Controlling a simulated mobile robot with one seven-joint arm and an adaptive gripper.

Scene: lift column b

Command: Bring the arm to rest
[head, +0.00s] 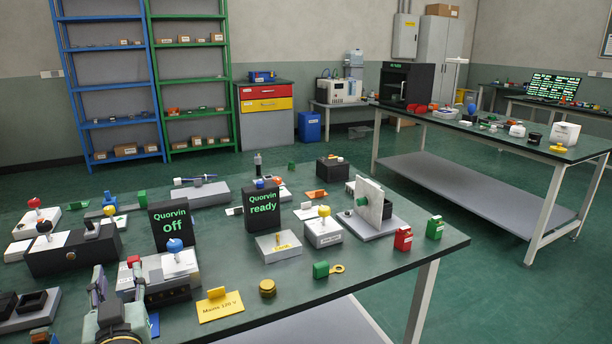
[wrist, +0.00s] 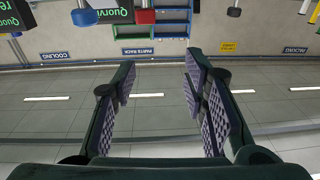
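My gripper (head: 98,284) shows at the lower left of the head view, over the near left part of the workbench (head: 375,265). In the wrist view my gripper (wrist: 160,85) has its two padded fingers well apart, with only floor and wall visible between them. It is open and holds nothing. Most of my arm is outside the head view. Near it in the head view stand a grey box with a blue knob (head: 175,246) and a yellow "Mains 120 V" sign (head: 219,305).
The bench holds a black "Quorvin ready" display (head: 262,207), a "Quorvin off" display (head: 170,226), a clamp-like fixture (head: 369,209) and several small parts. A second table (head: 480,135) stands behind at the right, with open floor between.

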